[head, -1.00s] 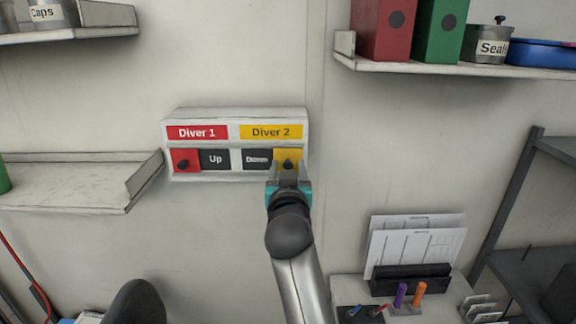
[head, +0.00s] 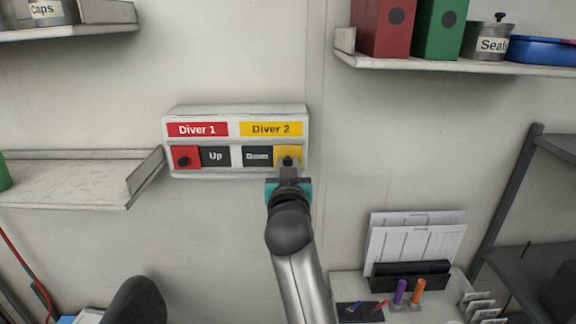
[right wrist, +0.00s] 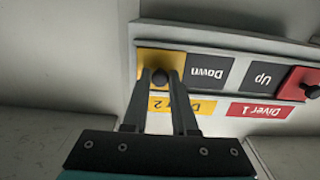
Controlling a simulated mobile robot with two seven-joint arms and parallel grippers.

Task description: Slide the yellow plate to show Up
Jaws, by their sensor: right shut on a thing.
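The yellow plate (head: 291,154) sits at the right end of the Diver 2 slot on the white wall panel (head: 235,113). The word Down (head: 257,157) shows to its left; no Up shows in that slot. My right gripper (head: 288,165) is shut on the plate's dark knob, partly covering the plate. The right wrist view shows the panel upside down, with the fingertips (right wrist: 161,76) on either side of the knob on the yellow plate (right wrist: 150,62). My left gripper is not in view.
The red plate (head: 187,158) with its knob sits at the left of the Diver 1 slot, beside Up. A shelf (head: 75,185) stands left of the panel, another (head: 440,69) at upper right. A paper rack (head: 410,275) is at lower right.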

